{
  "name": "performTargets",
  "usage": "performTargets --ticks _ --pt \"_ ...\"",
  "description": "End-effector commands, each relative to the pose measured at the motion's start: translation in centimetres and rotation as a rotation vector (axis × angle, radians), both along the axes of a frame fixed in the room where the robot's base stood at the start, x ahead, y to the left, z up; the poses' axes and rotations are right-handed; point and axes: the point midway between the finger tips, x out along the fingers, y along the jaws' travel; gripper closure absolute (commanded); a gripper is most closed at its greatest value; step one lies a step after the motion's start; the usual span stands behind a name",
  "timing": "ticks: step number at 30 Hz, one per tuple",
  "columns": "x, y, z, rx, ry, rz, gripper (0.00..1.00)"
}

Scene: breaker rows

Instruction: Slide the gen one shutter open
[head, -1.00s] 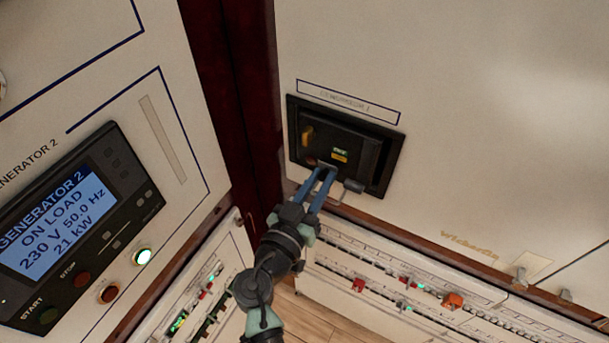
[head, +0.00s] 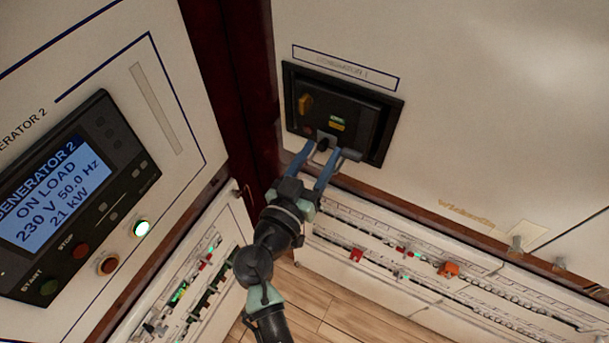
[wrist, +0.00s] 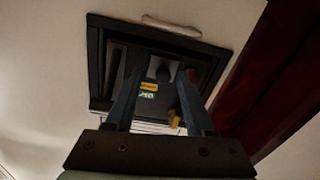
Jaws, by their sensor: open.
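The generator 1 breaker (head: 355,120) sits in a black frame on the white panel, under a label that appears to read GENERATOR 1. At its lower edge a small grey plate with a dark knob, apparently the shutter (head: 323,142), shows between my fingertips. In the wrist view the shutter (wrist: 162,70) is also between the fingers, with the knob near the middle. My gripper (head: 320,152) is open, its two blue fingers either side of the knob. I cannot tell whether they touch it. A yellow part (head: 305,104) and a small green and yellow marking are on the breaker face.
The generator 2 display panel (head: 45,205) with lit screen and buttons is at left. A dark red post (head: 225,80) stands between the panels. Lower rows of small breakers (head: 400,250) run beneath. A pale bar (wrist: 171,26) lies by the frame in the wrist view.

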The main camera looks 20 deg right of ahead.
Motion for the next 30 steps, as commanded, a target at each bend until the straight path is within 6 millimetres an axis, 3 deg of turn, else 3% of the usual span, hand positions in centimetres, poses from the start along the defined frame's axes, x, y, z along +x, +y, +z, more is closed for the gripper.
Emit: performTargets --ticks 16,30 --pt "-6.8 8.2 -0.4 0.002 0.003 0.002 0.46" --pt "-7.8 9.2 -0.1 0.001 0.002 -0.002 0.46"
